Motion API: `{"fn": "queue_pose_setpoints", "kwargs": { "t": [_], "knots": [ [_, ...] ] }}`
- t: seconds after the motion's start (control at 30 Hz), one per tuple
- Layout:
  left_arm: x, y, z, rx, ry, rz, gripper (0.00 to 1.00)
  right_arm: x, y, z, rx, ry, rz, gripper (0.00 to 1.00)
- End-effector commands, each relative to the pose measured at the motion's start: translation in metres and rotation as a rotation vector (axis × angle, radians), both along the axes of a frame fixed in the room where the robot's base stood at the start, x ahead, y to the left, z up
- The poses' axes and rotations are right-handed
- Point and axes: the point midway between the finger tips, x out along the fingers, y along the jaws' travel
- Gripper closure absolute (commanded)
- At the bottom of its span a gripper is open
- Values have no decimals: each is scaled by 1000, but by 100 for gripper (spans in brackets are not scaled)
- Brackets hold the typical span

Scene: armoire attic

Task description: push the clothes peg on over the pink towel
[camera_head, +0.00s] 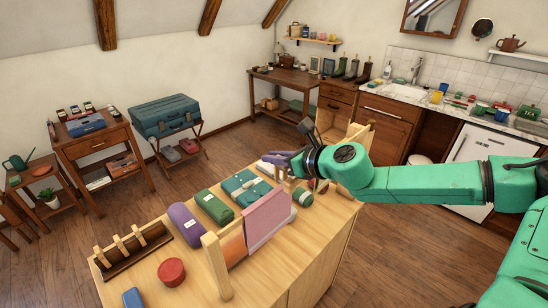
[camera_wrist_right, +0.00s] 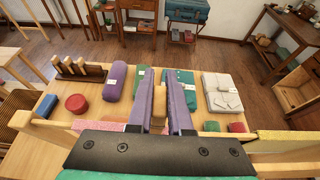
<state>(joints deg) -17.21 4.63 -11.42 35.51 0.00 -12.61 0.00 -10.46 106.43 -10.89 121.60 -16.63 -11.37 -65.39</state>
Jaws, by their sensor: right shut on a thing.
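The pink towel (camera_head: 268,215) hangs over a wooden rail on the table. My right gripper (camera_head: 285,163) is above the table beyond the towel's upper right end. In the wrist view its two purple fingers (camera_wrist_right: 160,108) are shut on a tan wooden clothes peg (camera_wrist_right: 159,104). The peg's lower end is hidden by the gripper body, and I cannot tell whether it touches the towel. My left gripper is out of view.
An orange cloth (camera_head: 235,246) hangs beside the towel near a wooden post (camera_head: 217,266). A rack (camera_head: 132,252) with several pegs stands at the left. A purple roll (camera_head: 186,224), green roll (camera_head: 213,207), teal folded cloth (camera_head: 243,186) and red tin (camera_head: 171,271) lie on the table.

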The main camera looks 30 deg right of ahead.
Motion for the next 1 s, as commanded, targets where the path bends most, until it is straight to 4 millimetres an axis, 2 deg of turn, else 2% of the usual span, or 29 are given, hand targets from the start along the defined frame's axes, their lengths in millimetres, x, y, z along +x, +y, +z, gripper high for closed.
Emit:
{"fn": "queue_pose_setpoints", "kwargs": {
  "t": [0.67,1.0],
  "knots": [
    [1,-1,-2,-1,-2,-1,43,0,0,-1,1,2,-1,100],
    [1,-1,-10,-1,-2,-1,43,0,0,-9,1,1,0,100]
  ]
}}
